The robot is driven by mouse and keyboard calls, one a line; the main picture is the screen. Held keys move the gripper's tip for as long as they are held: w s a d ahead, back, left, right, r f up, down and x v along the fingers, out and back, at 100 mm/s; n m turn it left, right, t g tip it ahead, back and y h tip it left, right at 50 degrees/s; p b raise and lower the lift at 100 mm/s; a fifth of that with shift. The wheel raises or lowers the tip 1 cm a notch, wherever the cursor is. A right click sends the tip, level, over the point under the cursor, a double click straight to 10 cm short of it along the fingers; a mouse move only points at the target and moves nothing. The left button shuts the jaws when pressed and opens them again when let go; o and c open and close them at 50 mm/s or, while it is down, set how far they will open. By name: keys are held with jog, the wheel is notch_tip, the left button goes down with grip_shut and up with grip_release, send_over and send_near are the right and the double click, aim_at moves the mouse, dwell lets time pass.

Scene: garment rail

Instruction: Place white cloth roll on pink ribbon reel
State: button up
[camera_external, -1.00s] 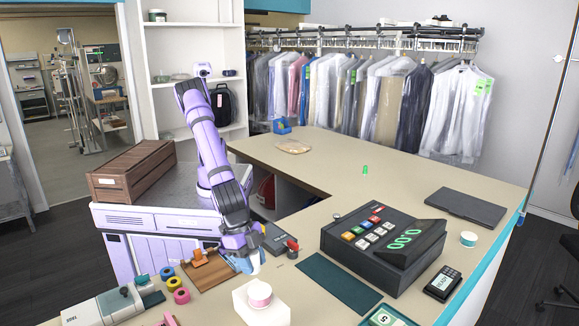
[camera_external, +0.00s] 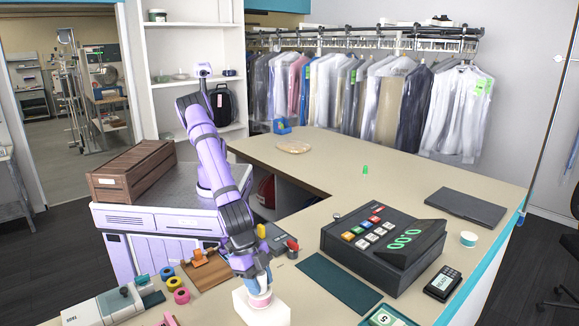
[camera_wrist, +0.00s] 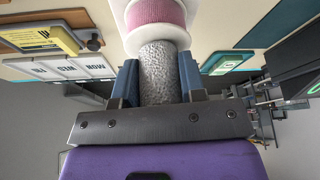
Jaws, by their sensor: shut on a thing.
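My gripper (camera_wrist: 158,85) is shut on the white cloth roll (camera_wrist: 158,68), which looks grey and rough in the wrist view, between two blue fingers. The pink ribbon reel (camera_wrist: 155,12) with white flanges lies directly past the roll's end in that view. In the external view, my gripper (camera_external: 256,284) is just above the reel (camera_external: 260,301), which stands on a white block (camera_external: 247,311) at the counter's front. The fingers hide most of the roll there. I cannot tell whether the roll touches the reel.
A dark cash register (camera_external: 383,247) and a teal mat (camera_external: 339,283) are to the right. An orange-brown board (camera_external: 205,272) and several coloured tape rolls (camera_external: 174,283) lie to the left. The far counter is mostly clear.

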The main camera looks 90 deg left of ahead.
jog(key=o, duration=0.9)
jog(key=shift+f, duration=0.1)
